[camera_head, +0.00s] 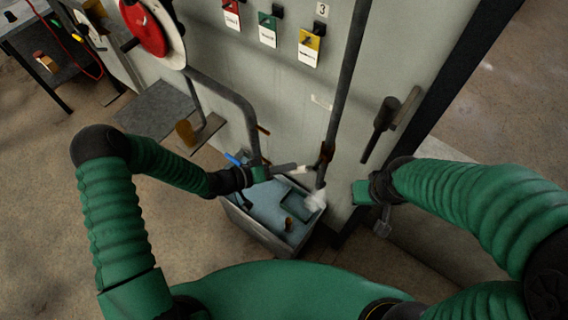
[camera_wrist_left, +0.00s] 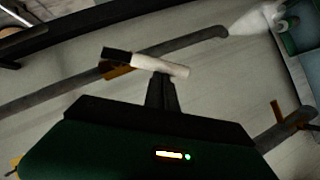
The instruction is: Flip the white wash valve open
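The white wash valve handle (camera_wrist_left: 165,66) is a short white lever with a dark end. It lies across a grey pipe (camera_wrist_left: 190,42) with a brownish fitting in the left wrist view. In the head view the handle (camera_head: 301,170) points left from the vertical pipe. My left gripper (camera_head: 282,169) is at the handle. In the left wrist view its fingers (camera_wrist_left: 161,90) are close together and their tips meet the handle's near side; no clear grasp around it shows. My right gripper (camera_head: 362,193) is by the panel, right of the pipe; its fingers cannot be made out.
White vapour (camera_head: 315,200) shows at the pipe's lower end, above a grey tub (camera_head: 268,238) holding bluish contents. A blue lever (camera_head: 233,159) is left of my gripper. A dark handle (camera_head: 380,127) protrudes from the panel at right. Red, green and yellow tagged switches (camera_head: 268,28) sit above.

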